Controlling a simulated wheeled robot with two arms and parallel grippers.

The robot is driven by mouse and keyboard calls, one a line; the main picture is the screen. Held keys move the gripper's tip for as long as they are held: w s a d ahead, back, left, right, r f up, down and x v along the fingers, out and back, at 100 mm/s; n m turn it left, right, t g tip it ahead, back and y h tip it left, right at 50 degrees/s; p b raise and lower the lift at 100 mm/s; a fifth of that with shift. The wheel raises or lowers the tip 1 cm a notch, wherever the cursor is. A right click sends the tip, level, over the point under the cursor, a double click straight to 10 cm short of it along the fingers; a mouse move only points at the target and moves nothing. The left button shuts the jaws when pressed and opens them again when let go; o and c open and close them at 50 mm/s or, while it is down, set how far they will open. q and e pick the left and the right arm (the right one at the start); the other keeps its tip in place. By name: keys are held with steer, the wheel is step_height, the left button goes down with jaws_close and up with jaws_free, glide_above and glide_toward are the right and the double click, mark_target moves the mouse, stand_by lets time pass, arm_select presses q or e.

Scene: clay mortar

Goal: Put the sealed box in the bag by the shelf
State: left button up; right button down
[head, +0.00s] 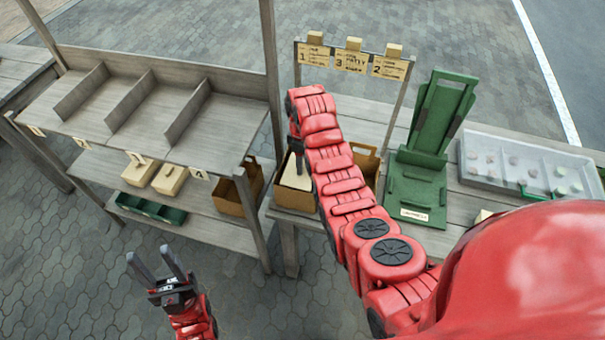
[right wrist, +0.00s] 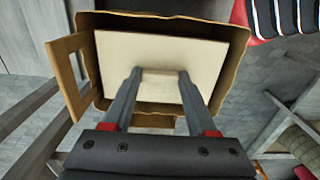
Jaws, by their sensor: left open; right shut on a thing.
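The cream sealed box (head: 293,171) is at the mouth of a brown bag (head: 293,198), which stands at the left end of the bench beside the shelf. In the right wrist view, the bag's rim (right wrist: 246,42) surrounds much of the box's flat top (right wrist: 200,55). My right gripper (right wrist: 157,82) is shut on the box's small raised grip. I cannot tell whether the box touches the bag's bottom. In the head view, my arm partly hides the right gripper (head: 297,145). My left gripper (head: 157,266) is open and empty over the paving.
The shelf (head: 135,110) holds cream boxes (head: 155,172), a green tray (head: 150,208) and another brown bag (head: 238,188). The bench also carries another bag (head: 366,160), a green press (head: 418,180) and a clear-lidded case (head: 525,165). A numbered sign rail (head: 352,60) stands behind.

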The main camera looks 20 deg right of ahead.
steer(key=shift+f+p, duration=0.55)
steer(key=shift+f, duration=1.45)
steer(key=shift+f, duration=0.2)
steer(key=shift+c, duration=1)
jaws_free()
